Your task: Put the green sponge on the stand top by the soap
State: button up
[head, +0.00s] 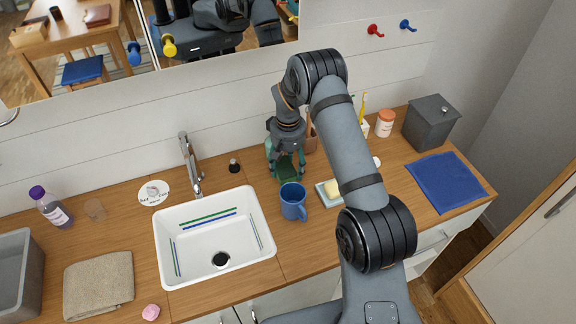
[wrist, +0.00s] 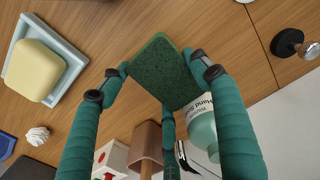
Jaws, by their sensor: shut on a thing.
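My gripper (head: 286,172) is shut on the green sponge (wrist: 160,75), with a teal finger on each side in the wrist view. In the head view the sponge (head: 288,168) is behind the blue mug, close over the wooden stand top (head: 230,180); I cannot tell whether it touches the wood. A pale yellow soap bar (wrist: 34,70) lies in a light blue dish (wrist: 75,65), left of the sponge and apart from it. In the head view the soap (head: 332,188) is right of the mug. A hand soap bottle (wrist: 203,122) is partly hidden behind the right finger.
A blue mug (head: 293,201) stands between the white sink (head: 200,275) and the soap dish. A brown cup (wrist: 146,143) is near my fingers. A dark round stopper (head: 234,166) stands left of my gripper. A blue cloth (head: 447,182) lies at the right.

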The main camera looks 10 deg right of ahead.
aim_at(288, 166)
jog(key=shift+f, duration=0.1)
jog(key=shift+f, duration=0.15)
jog(key=o, duration=0.7)
jog(key=shift+r+b, duration=0.9)
jog(key=shift+r, duration=3.1)
